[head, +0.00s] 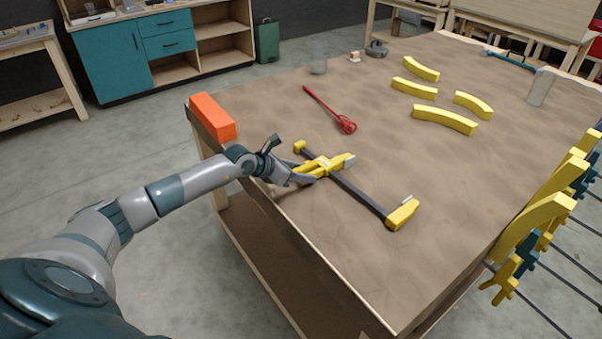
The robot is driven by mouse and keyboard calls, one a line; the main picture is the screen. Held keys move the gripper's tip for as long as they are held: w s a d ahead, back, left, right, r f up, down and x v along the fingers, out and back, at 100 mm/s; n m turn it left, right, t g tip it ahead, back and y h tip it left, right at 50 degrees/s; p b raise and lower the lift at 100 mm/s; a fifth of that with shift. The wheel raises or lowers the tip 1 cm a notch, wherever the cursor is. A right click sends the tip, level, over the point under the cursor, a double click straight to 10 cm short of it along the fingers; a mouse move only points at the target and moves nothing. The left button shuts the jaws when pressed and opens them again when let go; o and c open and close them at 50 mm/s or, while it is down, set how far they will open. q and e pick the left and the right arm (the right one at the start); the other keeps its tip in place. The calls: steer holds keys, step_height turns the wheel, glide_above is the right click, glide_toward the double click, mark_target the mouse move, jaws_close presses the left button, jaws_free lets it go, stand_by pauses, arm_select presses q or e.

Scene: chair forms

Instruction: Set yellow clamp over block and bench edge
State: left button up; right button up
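A yellow clamp with a dark bar (358,193) lies flat on the bench (430,160). One end with a yellow jaw (402,213) is toward the right front, and its yellow sliding part with the handle is near the other end. My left gripper (309,176) is at this handle, its fingers low beside or around it. Whether they are closed on it I cannot tell. An orange block (212,117) sits at the bench's left edge, behind my gripper and apart from the clamp. My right gripper is out of view.
A red tool (328,108) lies behind the clamp. Several curved yellow pieces (443,119) lie farther back. More yellow clamps (538,222) hang along the right edge. The bench front is clear.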

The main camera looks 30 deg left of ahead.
arm_select(q)
steer(key=c, duration=0.5)
steer(key=shift+r, duration=0.2)
jaws_close()
steer(key=shift+w+r+p, duration=0.1)
steer(key=shift+r+p, duration=0.7)
steer(key=shift+r, duration=0.2)
steer(key=shift+r+p, duration=0.95)
steer(key=shift+r, duration=0.5)
steer(key=shift+d, duration=0.1)
